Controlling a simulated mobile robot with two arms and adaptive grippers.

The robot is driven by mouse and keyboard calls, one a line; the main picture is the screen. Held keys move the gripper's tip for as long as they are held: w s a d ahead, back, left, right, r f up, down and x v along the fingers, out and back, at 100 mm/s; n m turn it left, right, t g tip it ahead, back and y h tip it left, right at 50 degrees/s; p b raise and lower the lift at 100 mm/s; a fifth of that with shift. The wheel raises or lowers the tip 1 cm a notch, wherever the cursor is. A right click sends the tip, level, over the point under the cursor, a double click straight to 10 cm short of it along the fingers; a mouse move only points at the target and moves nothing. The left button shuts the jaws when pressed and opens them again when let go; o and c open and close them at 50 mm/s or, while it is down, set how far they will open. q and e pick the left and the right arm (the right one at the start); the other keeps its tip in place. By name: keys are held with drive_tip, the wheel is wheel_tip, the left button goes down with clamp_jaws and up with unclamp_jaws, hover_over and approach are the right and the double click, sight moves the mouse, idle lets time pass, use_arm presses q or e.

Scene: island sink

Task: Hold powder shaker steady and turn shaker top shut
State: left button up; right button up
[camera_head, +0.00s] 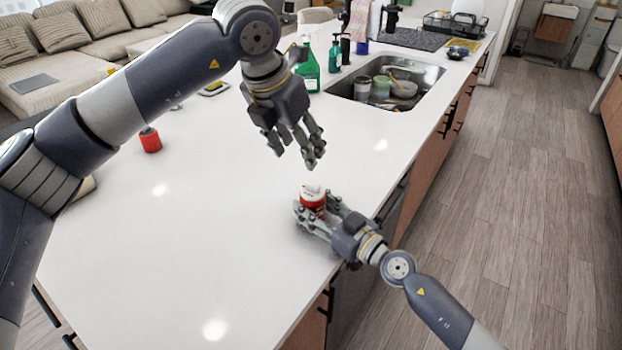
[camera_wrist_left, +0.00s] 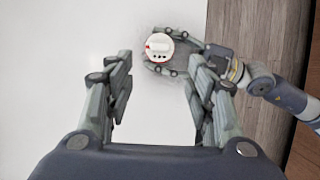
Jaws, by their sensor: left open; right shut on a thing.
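The powder shaker (camera_head: 313,202) is a small red container with a white top, upright on the white counter near its right edge. My right gripper (camera_head: 318,213) is shut on its body, with fingers on either side. My left gripper (camera_head: 300,152) is open and empty, pointing down above the shaker and apart from it. In the left wrist view the shaker top (camera_wrist_left: 159,47) shows from above as a white disc with a raised bar, dark holes and a small red mark. It lies beyond and between the open fingertips of my left gripper (camera_wrist_left: 160,85).
A red can (camera_head: 150,140) stands at the left of the white counter (camera_head: 190,240). The sink (camera_head: 385,85) with dishes in it is at the back right. Green bottles (camera_head: 308,70) stand beside the sink. The counter around the shaker is clear, and its right edge is close.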

sight(312, 183)
use_arm(q)
drive_tip(key=x, duration=1.2)
drive_tip(key=shift+r, duration=0.1)
drive_tip(key=c, duration=1.1)
